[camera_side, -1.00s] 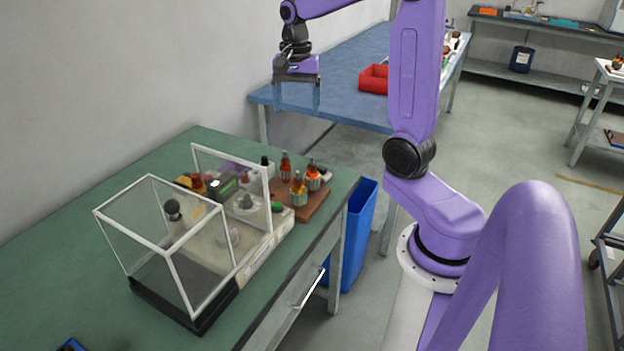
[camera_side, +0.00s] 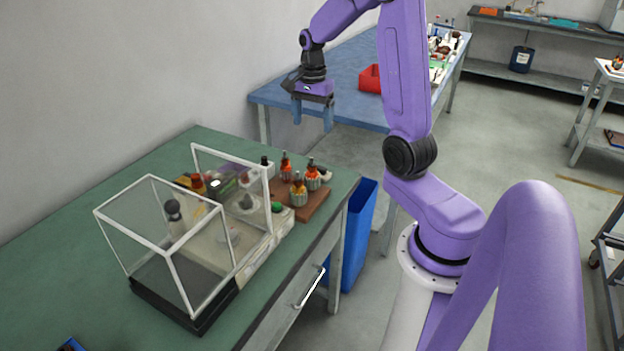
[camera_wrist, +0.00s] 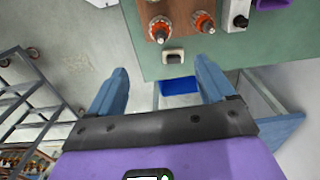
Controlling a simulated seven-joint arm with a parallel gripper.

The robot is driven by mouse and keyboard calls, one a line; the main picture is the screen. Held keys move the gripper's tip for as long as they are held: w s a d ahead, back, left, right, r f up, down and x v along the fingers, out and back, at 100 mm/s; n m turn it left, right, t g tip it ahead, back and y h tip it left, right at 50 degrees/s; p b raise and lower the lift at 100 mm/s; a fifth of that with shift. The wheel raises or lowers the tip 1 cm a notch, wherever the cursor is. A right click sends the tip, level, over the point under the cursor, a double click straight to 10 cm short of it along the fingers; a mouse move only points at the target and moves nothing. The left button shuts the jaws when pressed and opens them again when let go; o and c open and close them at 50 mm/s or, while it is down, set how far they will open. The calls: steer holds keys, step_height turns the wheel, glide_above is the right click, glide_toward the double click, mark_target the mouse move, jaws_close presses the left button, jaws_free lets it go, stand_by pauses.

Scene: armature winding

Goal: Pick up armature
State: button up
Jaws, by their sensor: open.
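Several armatures with orange and dark tops stand on a brown wooden board at the green bench's right end; one armature (camera_side: 298,190) is nearest in the side view, with another armature (camera_side: 312,174) just behind it. In the wrist view two armatures show at the top, one armature (camera_wrist: 159,30) on the left and one armature (camera_wrist: 204,22) on the right. My gripper (camera_side: 312,128) is open and empty, above and behind the board, fingers pointing down. In the wrist view its blue fingers (camera_wrist: 163,85) are wide apart, with nothing between them.
A clear box with white frame (camera_side: 168,250) and a winding machine (camera_side: 240,225) stand on the green bench (camera_side: 80,230) beside the board. A blue bin (camera_side: 352,245) is at the bench's end.

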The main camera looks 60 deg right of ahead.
mark_target(312, 164)
step_height(312, 164, down, 16)
steer(key=shift+r, duration=0.1)
stand_by(0.6)
steer(key=c, duration=1.4)
steer(key=shift+w+r, duration=0.1)
step_height(312, 164, up, 10)
steer(key=shift+f, duration=0.1)
